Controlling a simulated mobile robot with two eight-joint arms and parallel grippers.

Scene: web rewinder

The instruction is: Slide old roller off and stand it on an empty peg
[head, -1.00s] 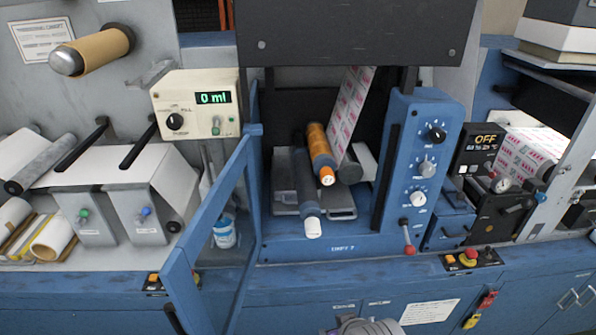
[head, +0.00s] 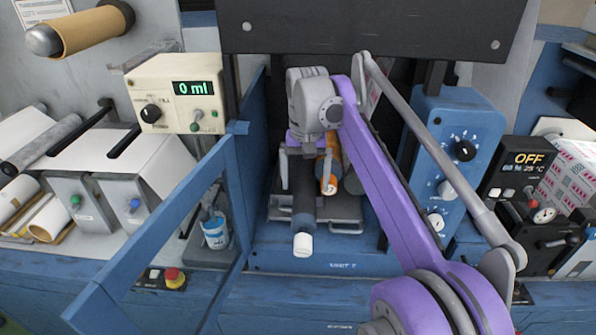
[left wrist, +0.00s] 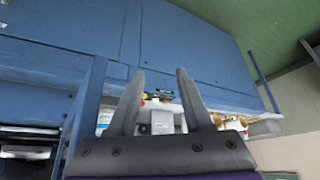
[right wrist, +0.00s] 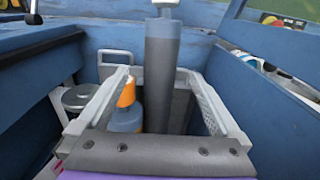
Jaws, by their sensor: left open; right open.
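A dark grey roller with a white end (head: 303,215) sticks out of the blue machine toward me. My right gripper (head: 305,178) is open over the dark roller. Dark bars like pegs (head: 127,142) stick out at the left. My left gripper (left wrist: 160,95) is open and empty, seen only in its wrist view.
An open blue door frame (head: 190,210) stands left of the rollers. A dark panel (head: 400,25) overhangs the rollers, and a blue control column (head: 440,165) bounds the right. A grey tray (head: 345,212) lies below.

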